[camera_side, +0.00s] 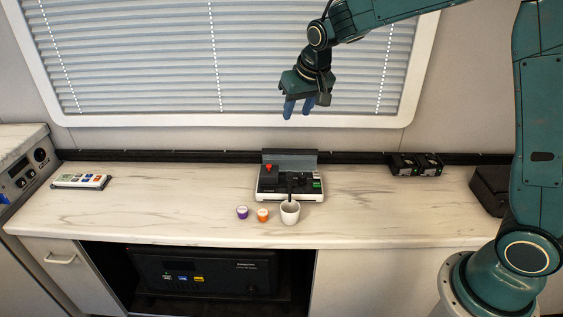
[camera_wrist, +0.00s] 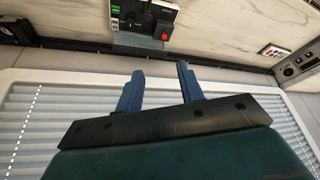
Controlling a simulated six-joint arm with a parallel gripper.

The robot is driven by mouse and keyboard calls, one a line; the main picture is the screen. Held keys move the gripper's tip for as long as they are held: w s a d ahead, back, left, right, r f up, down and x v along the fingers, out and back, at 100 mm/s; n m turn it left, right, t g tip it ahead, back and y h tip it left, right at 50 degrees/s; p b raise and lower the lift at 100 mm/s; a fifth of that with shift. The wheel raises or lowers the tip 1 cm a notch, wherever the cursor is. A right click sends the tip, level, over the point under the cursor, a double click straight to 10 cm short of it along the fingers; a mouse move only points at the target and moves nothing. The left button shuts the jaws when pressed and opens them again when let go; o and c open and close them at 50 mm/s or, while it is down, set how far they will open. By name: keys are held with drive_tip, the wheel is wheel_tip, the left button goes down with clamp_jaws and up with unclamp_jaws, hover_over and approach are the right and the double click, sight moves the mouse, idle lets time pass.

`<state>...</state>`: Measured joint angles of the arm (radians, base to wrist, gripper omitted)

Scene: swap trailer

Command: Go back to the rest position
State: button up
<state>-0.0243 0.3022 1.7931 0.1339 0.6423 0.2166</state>
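My gripper (camera_side: 298,106) is raised high above the counter, in front of the window blind in the side view. Its two blue fingers point down. In the wrist view the fingers of my gripper (camera_wrist: 160,80) stand apart with nothing between them. Below it on the counter is a grey and black device (camera_side: 268,182) with a red knob and an open lid; it also shows at the top of the wrist view (camera_wrist: 140,22). A white cup (camera_side: 290,214) with a dark stick-like thing in it stands in front of the device.
A button panel (camera_side: 81,181) lies at the left of the counter (camera_side: 160,205). The air around my gripper is clear.

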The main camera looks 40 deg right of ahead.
drive_tip(key=s+a+r+n, duration=0.1)
drive_tip(key=s+r, duration=0.1)
drive_tip(key=s, duration=1.4)
drive_tip(key=s+r+n+t+y, duration=0.1)
drive_tip(key=s+r+n, duration=0.1)
drive_tip(key=s, duration=1.4)
drive_tip(key=shift+a+r, duration=0.35)
drive_tip(key=shift+r, duration=0.5)
